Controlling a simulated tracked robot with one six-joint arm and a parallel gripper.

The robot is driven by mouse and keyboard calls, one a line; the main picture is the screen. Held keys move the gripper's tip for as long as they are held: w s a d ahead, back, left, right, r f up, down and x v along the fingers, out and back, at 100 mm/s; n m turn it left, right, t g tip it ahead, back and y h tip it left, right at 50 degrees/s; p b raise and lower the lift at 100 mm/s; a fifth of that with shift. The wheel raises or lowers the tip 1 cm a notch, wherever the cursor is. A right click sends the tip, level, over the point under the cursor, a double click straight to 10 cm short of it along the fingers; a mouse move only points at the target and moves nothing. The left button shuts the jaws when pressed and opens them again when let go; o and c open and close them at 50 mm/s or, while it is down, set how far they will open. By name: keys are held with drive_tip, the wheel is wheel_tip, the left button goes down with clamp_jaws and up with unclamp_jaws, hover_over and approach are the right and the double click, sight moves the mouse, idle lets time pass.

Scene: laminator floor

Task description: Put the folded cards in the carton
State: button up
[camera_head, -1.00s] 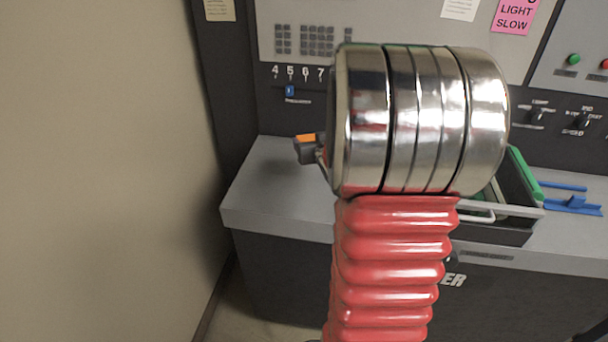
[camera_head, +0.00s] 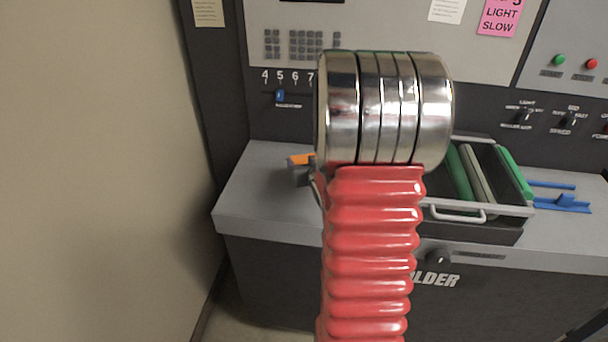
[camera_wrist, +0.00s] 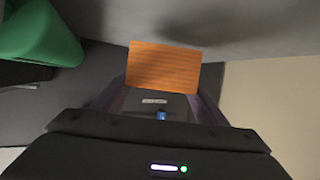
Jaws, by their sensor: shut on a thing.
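An orange card with faint lines (camera_wrist: 163,68) is between the fingertips of my gripper (camera_wrist: 162,90) in the wrist view. My gripper is shut on it. In the head view, the orange card (camera_head: 302,159) shows as a small strip beside the grey tip of my gripper (camera_head: 299,174), left of my arm and over the grey worktop. My arm hides most of the gripper there. I cannot make out a carton for certain in either view, nor any other folded cards.
A dark tray (camera_head: 477,228) with a white handle holds long green and pale pieces, right of my arm on the grey worktop (camera_head: 250,190). Blue parts (camera_head: 563,202) lie further right. A control panel stands behind, a beige wall (camera_head: 90,170) at left. A green object (camera_wrist: 40,35) shows in the wrist view.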

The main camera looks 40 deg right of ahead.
drive_tip(key=shift+f, duration=2.05)
drive_tip(key=o, duration=1.2)
drive_tip(key=shift+f, duration=0.1)
drive_tip(key=shift+o, duration=0.2)
